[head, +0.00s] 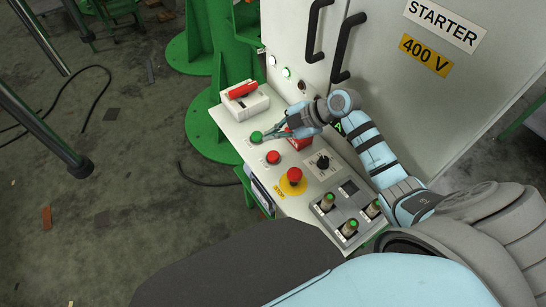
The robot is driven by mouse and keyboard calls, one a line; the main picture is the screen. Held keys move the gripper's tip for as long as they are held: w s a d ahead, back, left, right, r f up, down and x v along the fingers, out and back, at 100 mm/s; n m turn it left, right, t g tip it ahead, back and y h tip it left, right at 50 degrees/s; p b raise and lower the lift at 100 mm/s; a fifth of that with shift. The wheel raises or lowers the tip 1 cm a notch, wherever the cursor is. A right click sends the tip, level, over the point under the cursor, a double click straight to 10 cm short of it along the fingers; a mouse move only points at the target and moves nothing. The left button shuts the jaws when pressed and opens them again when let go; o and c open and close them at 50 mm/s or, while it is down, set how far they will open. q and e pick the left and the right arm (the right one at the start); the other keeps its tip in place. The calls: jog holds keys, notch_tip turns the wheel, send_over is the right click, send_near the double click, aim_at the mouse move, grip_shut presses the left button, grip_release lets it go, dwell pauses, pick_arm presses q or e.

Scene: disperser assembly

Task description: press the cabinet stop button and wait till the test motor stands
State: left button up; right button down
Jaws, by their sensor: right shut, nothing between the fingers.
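The starter cabinet (400,90) has a sloped control panel (238,128) in front of it. A green button (257,137) sits on the panel, with a red button (273,157) below and right of it. A red mushroom button (295,174) on a yellow disc is nearer to me. My right gripper (268,135) is shut and empty, its fingertips at or just above the green button; contact cannot be told. It is apart from the red button. My left gripper is not in view. I cannot make out the test motor.
A white box with a red handle (242,89), a red block (299,139), a black rotary knob (323,162) and a grey plate with several green-topped parts (328,203) crowd the panel. Green posts (208,135) stand behind. Cables lie on the floor left.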

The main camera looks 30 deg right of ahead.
jog(key=b, duration=0.5)
send_over(274, 157)
notch_tip(274, 157, down, 5)
jog(key=shift+r, duration=0.1)
jog(key=shift+a+f+b, duration=0.1)
jog(key=shift+f+b, duration=0.25)
jog(key=shift+f, duration=0.6)
jog(key=shift+f, duration=0.1)
jog(key=shift+f, duration=0.35)
jog(key=shift+f+b, duration=0.3)
jog(key=shift+f, duration=0.6)
dwell(0.9)
jog(key=shift+r+p, duration=1.35)
jog(key=shift+p, duration=0.2)
